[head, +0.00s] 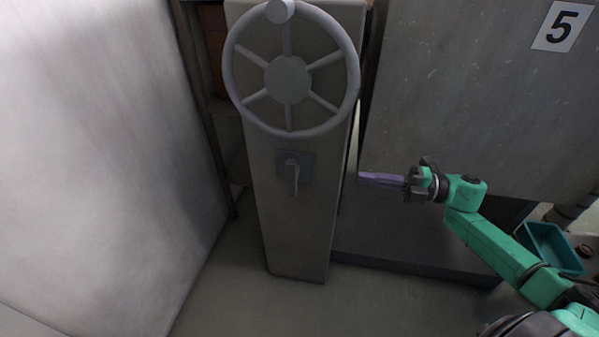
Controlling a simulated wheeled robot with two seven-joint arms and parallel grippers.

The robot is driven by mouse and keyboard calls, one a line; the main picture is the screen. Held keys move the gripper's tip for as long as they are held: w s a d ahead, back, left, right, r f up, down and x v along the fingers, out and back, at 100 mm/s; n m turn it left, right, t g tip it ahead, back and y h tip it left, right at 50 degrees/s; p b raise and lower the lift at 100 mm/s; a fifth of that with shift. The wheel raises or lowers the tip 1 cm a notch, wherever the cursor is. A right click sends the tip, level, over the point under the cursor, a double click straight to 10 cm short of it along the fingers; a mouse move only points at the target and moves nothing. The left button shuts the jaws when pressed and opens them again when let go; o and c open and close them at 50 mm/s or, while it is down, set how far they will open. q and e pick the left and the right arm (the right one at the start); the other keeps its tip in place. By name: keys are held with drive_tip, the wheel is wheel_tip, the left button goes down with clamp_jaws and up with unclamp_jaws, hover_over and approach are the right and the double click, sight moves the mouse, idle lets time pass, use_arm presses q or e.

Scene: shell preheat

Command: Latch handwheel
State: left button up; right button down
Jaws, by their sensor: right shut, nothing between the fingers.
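The handwheel (350,78) is a grey spoked wheel at the top of a tall grey post (297,232). A round knob (280,11) sits on its rim at the top. Below the wheel, a small latch (292,176) with a lever hanging down is fixed on a square plate on the post's face. My right gripper (361,177) comes in from the right with its purple fingers shut and empty. It points left, to the right of the post and level with the latch, apart from it. My left gripper is not in view.
A large grey panel marked 5 (561,26) stands behind my right arm, above a dark base ledge (410,250). A pale wall (90,140) fills the left. A teal tray (552,248) lies at the lower right. The floor before the post is clear.

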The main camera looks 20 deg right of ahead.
drive_tip(key=b, duration=0.2)
approach(293, 175)
drive_tip(key=w+a, duration=0.4)
drive_tip(key=shift+w+a+r, duration=0.25)
drive_tip(key=shift+w, duration=0.15)
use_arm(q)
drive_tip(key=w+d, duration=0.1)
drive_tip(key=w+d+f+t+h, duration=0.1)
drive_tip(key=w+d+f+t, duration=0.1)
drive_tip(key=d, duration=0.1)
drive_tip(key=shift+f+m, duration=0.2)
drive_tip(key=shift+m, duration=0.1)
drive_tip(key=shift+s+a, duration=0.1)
